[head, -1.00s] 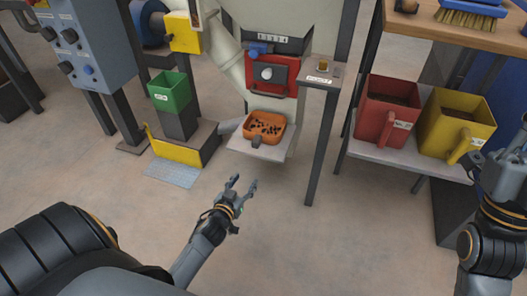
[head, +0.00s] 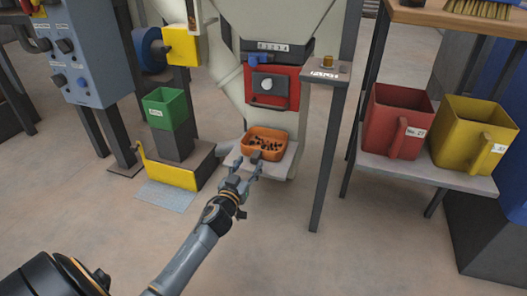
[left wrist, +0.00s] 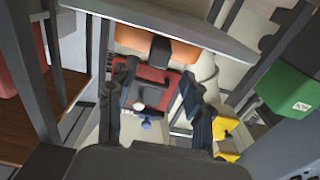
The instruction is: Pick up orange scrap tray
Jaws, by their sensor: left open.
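The orange scrap tray (head: 265,155) holds several dark bits and sits on a grey shelf (head: 286,166) low on the filler machine. My left gripper (head: 247,167) is open and empty, just in front of the tray's near left side in the head view. Whether its fingertips touch the tray or shelf I cannot tell. In the left wrist view the tray (left wrist: 185,52) shows at the top, beyond the open fingers, with its dark handle (left wrist: 160,50) roughly between their lines. In the head view the handle is hard to make out near the fingers. My right gripper is out of view.
The red machine panel (head: 270,86) is above the tray. A thin post (head: 325,160) with a small top stands to its right. A green bin (head: 165,108) and yellow guard (head: 165,172) are left. Red (head: 392,125) and yellow (head: 470,140) scoops stand on a right shelf.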

